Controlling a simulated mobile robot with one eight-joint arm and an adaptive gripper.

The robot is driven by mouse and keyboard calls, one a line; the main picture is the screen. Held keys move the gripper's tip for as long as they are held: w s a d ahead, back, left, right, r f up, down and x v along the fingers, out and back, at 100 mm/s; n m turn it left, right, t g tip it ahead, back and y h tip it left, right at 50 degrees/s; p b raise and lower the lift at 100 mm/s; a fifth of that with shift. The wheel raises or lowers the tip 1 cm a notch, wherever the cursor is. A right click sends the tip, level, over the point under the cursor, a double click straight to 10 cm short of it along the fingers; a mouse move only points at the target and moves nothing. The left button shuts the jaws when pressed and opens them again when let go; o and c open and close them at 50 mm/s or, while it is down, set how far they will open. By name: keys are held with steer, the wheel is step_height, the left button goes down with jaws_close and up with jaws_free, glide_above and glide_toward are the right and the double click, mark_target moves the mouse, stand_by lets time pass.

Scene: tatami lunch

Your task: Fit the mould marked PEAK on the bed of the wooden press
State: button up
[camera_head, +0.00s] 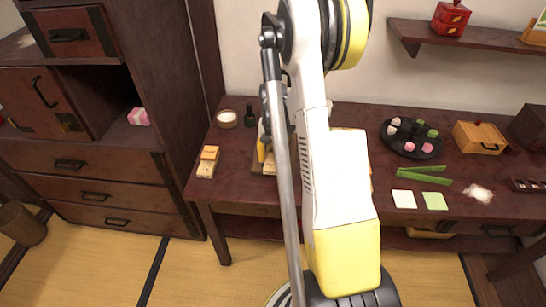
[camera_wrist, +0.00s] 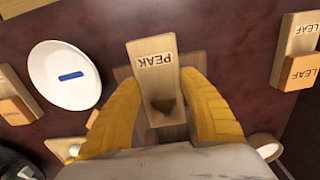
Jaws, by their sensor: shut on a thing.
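The mould marked PEAK (camera_wrist: 155,63) is a pale wooden block with a dark peak-shaped hollow. In the wrist view it lies between the yellow fingers of my gripper (camera_wrist: 158,88), which is shut on it. Wooden parts that look like the press (camera_wrist: 172,133) show below and beside the mould. I cannot tell whether the mould touches the bed or is held above it. In the head view my arm hides most of the press, and a yellow finger of my gripper (camera_head: 262,150) shows at the arm's left edge.
LEAF-marked blocks (camera_wrist: 299,72) lie right of the gripper; one also shows in the head view (camera_head: 207,160). A white plate with a blue mark (camera_wrist: 62,88) lies left. A round bowl (camera_head: 227,118), a dark bottle (camera_head: 250,120) and a black sweets tray (camera_head: 412,150) stand on the table (camera_head: 310,195).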

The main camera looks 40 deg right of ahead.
steer(key=shift+f+b, duration=1.35)
steer(key=shift+f, duration=0.2)
stand_by(0.4)
steer(key=o, duration=1.2)
steer(key=shift+o, duration=0.2)
step_height(320, 180, up, 12)
steer(key=shift+r, duration=0.1)
